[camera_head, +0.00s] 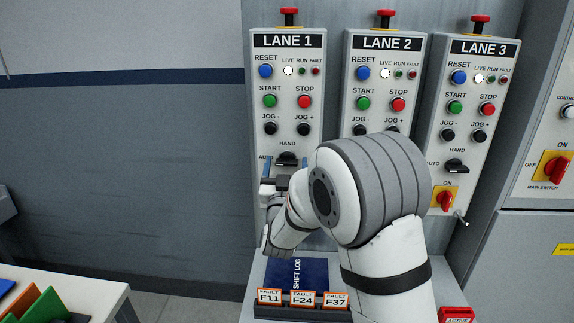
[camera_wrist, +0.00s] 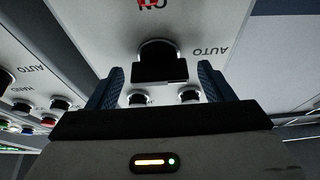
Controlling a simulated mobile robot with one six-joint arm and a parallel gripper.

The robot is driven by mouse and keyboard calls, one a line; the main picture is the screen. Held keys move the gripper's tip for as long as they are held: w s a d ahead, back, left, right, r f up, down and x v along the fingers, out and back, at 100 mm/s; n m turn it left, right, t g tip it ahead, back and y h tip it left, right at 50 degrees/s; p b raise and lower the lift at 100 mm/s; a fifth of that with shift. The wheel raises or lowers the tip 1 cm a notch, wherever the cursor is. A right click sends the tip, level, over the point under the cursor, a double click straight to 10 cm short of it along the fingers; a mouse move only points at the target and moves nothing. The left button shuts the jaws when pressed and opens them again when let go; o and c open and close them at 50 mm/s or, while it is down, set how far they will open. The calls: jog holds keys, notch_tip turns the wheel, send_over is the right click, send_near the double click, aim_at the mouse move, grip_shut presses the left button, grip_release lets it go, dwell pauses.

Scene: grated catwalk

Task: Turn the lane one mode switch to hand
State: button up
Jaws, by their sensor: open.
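My gripper (camera_head: 285,166) is at the switch, open, with a blue finger on each side. In the wrist view, which is upside down, the black knob (camera_wrist: 160,66) sits between the two blue fingers of my gripper (camera_wrist: 159,78), with gaps on both sides. Its bar lies level there; I cannot tell which end is the pointer. AUTO reads inverted at the right.
The LANE 2 panel (camera_head: 385,75) and LANE 3 panel (camera_head: 475,90) stand to the right; my arm covers the lower part of LANE 2. Jog buttons (camera_wrist: 190,96) sit close to the fingers. A blue shift log (camera_head: 298,270) and fault tags (camera_head: 302,298) lie below.

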jog(key=c, duration=1)
jog(key=shift+f+b, duration=0.15)
jog(key=shift+b, duration=0.15)
